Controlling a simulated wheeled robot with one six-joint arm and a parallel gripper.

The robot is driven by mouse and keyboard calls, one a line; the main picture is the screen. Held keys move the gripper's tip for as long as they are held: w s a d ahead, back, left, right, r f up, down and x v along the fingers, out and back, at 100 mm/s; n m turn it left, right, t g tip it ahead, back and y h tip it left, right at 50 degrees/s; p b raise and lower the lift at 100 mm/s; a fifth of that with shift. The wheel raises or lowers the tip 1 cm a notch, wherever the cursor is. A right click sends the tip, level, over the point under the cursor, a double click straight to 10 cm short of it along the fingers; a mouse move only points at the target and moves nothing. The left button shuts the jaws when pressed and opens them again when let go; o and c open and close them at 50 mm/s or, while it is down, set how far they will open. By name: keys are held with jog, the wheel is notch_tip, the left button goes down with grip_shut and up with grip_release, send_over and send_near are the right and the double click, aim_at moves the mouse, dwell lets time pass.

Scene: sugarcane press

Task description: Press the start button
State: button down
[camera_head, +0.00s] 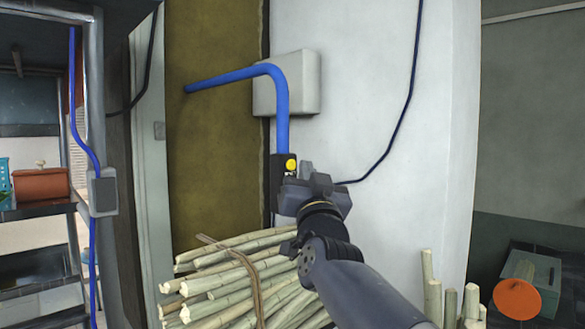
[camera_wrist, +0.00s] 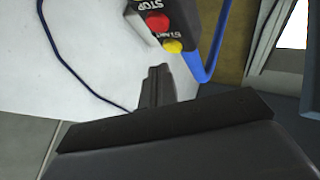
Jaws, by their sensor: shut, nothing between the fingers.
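The black control box (camera_head: 279,172) hangs on the wall at the lower end of a blue pipe. Its yellow button (camera_head: 291,165) shows just left of my gripper (camera_head: 307,169), which hides part of the box. In the wrist view the box (camera_wrist: 182,14) carries a red button (camera_wrist: 157,22) labelled STOP and the yellow button (camera_wrist: 172,46) labelled START. My gripper's fingers (camera_wrist: 158,72) are shut and empty, with the tips just below the yellow button in that picture. I cannot tell whether they touch it.
A tied bundle of cane (camera_head: 240,278) lies below the box, and more cane stalks (camera_head: 450,305) stand at lower right. The blue pipe (camera_head: 282,110) runs up past a grey wall box (camera_head: 304,82). A dark cable (camera_head: 408,90) hangs on the white wall.

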jog(key=s+d+b, duration=0.2)
jog(key=s+d, duration=0.1)
jog(key=shift+s+d+b, duration=0.1)
jog(key=shift+s+b, duration=0.05)
jog(key=shift+b, duration=0.2)
dwell(0.5)
jog(key=s+d+b, duration=0.2)
jog(key=shift+s+d+b, duration=0.3)
jog(key=shift+s+d, duration=0.05)
jog(key=shift+d, duration=0.05)
dwell(0.4)
jog(key=shift+w+a, duration=0.1)
